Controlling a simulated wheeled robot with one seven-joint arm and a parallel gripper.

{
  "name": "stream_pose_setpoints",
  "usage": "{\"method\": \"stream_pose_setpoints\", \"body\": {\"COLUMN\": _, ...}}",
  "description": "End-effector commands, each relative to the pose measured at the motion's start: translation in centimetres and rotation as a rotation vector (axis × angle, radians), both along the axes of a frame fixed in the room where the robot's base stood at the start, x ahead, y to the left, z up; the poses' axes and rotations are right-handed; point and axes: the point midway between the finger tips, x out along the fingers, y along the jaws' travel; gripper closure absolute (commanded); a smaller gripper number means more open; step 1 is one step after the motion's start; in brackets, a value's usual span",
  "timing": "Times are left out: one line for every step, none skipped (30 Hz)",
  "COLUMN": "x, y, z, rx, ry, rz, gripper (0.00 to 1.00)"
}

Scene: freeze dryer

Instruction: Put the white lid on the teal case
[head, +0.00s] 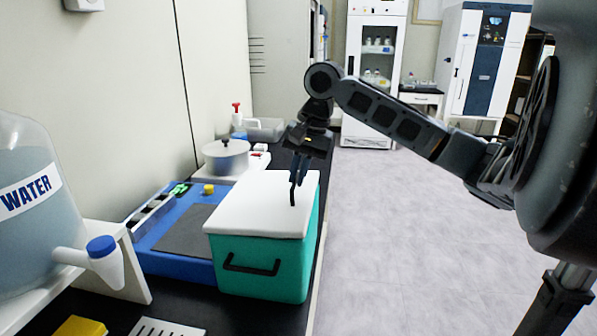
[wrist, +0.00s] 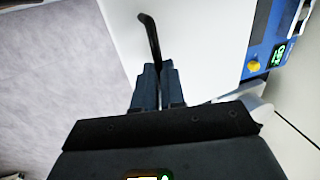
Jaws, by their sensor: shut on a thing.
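The teal case (head: 285,268) stands on the black bench near its right edge, with a black handle on its front. The white lid (head: 255,205) lies over the top of the case, roughly lined up with its walls; I see no clear gap, but cannot tell whether it is fully seated. My gripper (head: 297,178) is above the lid's right part, pointing down. In the wrist view my gripper (wrist: 158,70) is shut on the lid's thin black handle (wrist: 150,38), with the white lid (wrist: 205,50) behind it.
A blue device (head: 170,262) with a grey pad and yellow knob (head: 209,189) sits left of the case. A water jug (head: 35,215) stands at the left. A pot (head: 226,157) is behind. Open floor (head: 400,240) lies to the right.

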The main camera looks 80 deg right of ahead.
Motion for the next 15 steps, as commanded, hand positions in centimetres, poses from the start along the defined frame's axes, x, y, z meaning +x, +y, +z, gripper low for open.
{"method": "stream_pose_setpoints", "body": {"x": 0.0, "y": 0.01, "z": -0.09, "rx": 0.001, "ry": 0.0, "rz": 0.0, "gripper": 1.0}}
{"method": "stream_pose_setpoints", "body": {"x": 0.0, "y": 0.01, "z": -0.12, "rx": 0.001, "ry": 0.0, "rz": 0.0, "gripper": 1.0}}
{"method": "stream_pose_setpoints", "body": {"x": 0.0, "y": 0.01, "z": -0.17, "rx": 0.001, "ry": 0.0, "rz": 0.0, "gripper": 1.0}}
{"method": "stream_pose_setpoints", "body": {"x": 0.0, "y": 0.01, "z": -0.21, "rx": 0.001, "ry": 0.0, "rz": 0.0, "gripper": 1.0}}
{"method": "stream_pose_setpoints", "body": {"x": 0.0, "y": 0.01, "z": -0.24, "rx": 0.001, "ry": 0.0, "rz": 0.0, "gripper": 1.0}}
{"method": "stream_pose_setpoints", "body": {"x": 0.0, "y": 0.01, "z": -0.28, "rx": 0.001, "ry": 0.0, "rz": 0.0, "gripper": 1.0}}
{"method": "stream_pose_setpoints", "body": {"x": 0.0, "y": 0.01, "z": -0.31, "rx": 0.001, "ry": 0.0, "rz": 0.0, "gripper": 1.0}}
{"method": "stream_pose_setpoints", "body": {"x": -0.01, "y": 0.01, "z": -0.34, "rx": 0.001, "ry": 0.0, "rz": 0.0, "gripper": 1.0}}
{"method": "stream_pose_setpoints", "body": {"x": -0.01, "y": 0.01, "z": -0.38, "rx": 0.001, "ry": 0.0, "rz": 0.0, "gripper": 1.0}}
{"method": "stream_pose_setpoints", "body": {"x": -0.01, "y": 0.01, "z": -0.41, "rx": 0.001, "ry": 0.0, "rz": 0.0, "gripper": 1.0}}
{"method": "stream_pose_setpoints", "body": {"x": -0.01, "y": 0.01, "z": -0.46, "rx": 0.001, "ry": 0.0, "rz": 0.0, "gripper": 1.0}}
{"method": "stream_pose_setpoints", "body": {"x": -0.01, "y": 0.01, "z": -0.5, "rx": 0.001, "ry": 0.0, "rz": 0.0, "gripper": 1.0}}
{"method": "stream_pose_setpoints", "body": {"x": 0.0, "y": 0.01, "z": -0.53, "rx": 0.001, "ry": 0.0, "rz": 0.0, "gripper": 1.0}}
{"method": "stream_pose_setpoints", "body": {"x": 0.0, "y": 0.01, "z": -0.56, "rx": 0.001, "ry": 0.0, "rz": 0.0, "gripper": 1.0}}
{"method": "stream_pose_setpoints", "body": {"x": 0.0, "y": 0.01, "z": -0.6, "rx": 0.001, "ry": 0.0, "rz": 0.0, "gripper": 1.0}}
